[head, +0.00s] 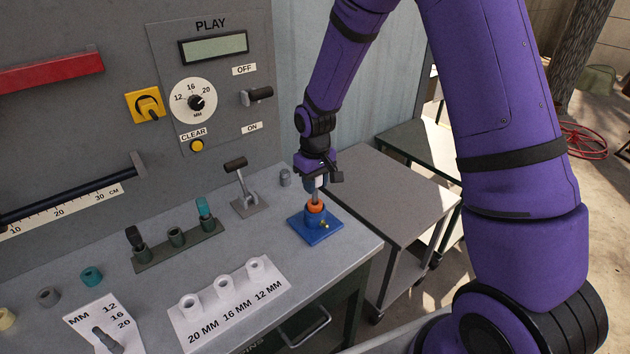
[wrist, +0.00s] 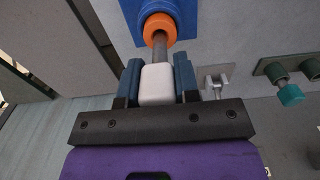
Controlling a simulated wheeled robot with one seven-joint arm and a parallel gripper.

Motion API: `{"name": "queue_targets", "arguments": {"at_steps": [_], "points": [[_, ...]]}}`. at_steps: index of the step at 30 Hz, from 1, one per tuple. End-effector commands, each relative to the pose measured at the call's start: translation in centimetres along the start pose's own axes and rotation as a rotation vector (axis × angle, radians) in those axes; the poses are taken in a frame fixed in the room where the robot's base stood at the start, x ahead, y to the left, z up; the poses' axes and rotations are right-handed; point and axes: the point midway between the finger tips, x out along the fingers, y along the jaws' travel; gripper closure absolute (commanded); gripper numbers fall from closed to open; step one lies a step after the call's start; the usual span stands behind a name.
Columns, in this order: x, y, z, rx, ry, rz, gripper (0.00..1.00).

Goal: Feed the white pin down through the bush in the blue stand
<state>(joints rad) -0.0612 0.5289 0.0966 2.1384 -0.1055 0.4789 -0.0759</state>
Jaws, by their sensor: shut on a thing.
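The blue stand (head: 308,232) sits on the bench's right end, with the orange bush (head: 315,208) upright on top. The bush also shows in the wrist view (wrist: 158,24), in front of the blue stand (wrist: 185,16). My gripper (head: 316,183) is right above the bush. In the wrist view, its two blue-grey fingers (wrist: 157,82) are shut on the white head of the pin (wrist: 157,88). The pin's grey shank points at the bush and its end meets the bush's mouth. It seems to enter; how deep is hidden.
A lever (head: 240,180) and a small grey cylinder (head: 285,178) stand behind and left of the stand. A white block with sized holes (head: 225,305) and a dark green rack (head: 180,248) lie to the left. A grey side table (head: 385,200) stands at right.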

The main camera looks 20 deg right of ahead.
Motion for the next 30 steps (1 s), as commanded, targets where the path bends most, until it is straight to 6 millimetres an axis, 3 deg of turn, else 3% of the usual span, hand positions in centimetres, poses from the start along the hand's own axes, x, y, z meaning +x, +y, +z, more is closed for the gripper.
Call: {"name": "queue_targets", "arguments": {"at_steps": [30], "points": [[2.2,0.0,0.0,0.000,0.001,0.000,0.96]]}}
